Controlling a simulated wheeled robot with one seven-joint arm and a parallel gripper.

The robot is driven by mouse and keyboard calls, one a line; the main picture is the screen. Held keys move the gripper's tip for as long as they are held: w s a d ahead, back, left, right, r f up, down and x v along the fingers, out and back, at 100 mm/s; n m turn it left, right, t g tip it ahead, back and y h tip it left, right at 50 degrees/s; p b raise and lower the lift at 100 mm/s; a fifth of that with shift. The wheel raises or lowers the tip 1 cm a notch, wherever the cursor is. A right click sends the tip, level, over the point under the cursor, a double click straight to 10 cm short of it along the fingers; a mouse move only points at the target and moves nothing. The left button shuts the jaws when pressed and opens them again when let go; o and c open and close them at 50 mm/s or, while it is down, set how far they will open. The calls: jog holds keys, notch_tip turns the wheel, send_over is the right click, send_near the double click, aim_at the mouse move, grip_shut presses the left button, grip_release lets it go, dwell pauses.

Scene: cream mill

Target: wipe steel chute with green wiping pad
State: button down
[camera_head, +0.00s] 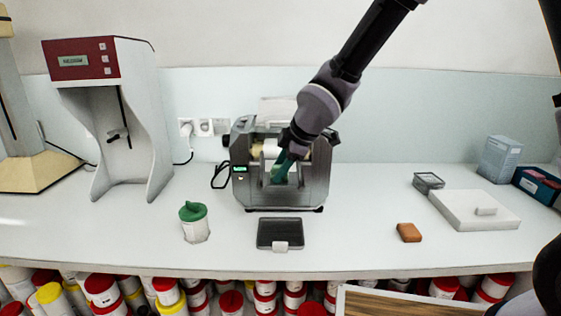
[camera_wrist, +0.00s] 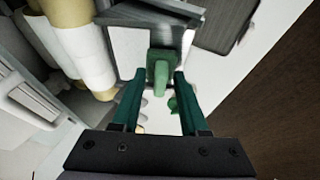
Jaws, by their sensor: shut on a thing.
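My gripper (camera_head: 280,168) reaches down into the front opening of the steel mill (camera_head: 310,190). Its two green fingers also show in the wrist view (camera_wrist: 158,80), closed on the handle of the green wiping pad (camera_wrist: 160,58). The pad's block is at the far end of the handle, beyond the fingertips. A grey metal piece that looks like the steel chute (camera_wrist: 150,16) lies just past the pad, beside the cream rollers (camera_wrist: 88,55). I cannot tell whether the pad touches it. In the head view the arm and fingers hide most of the chute area.
A dark tray (camera_head: 280,232) sits in front of the mill. A white slab (camera_head: 470,208) is farther right. A tall red-topped machine (camera_head: 105,65) stands left. The bench between tray and brown block is clear.

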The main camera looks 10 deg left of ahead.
jog(key=shift+s+d+f, duration=0.15)
jog(key=shift+s+f, duration=0.1)
jog(key=shift+s, duration=0.15)
notch_tip(320, 180, up, 8)
jog(key=s, duration=0.1)
dwell(0.6)
jog(key=shift+d+f, duration=0.1)
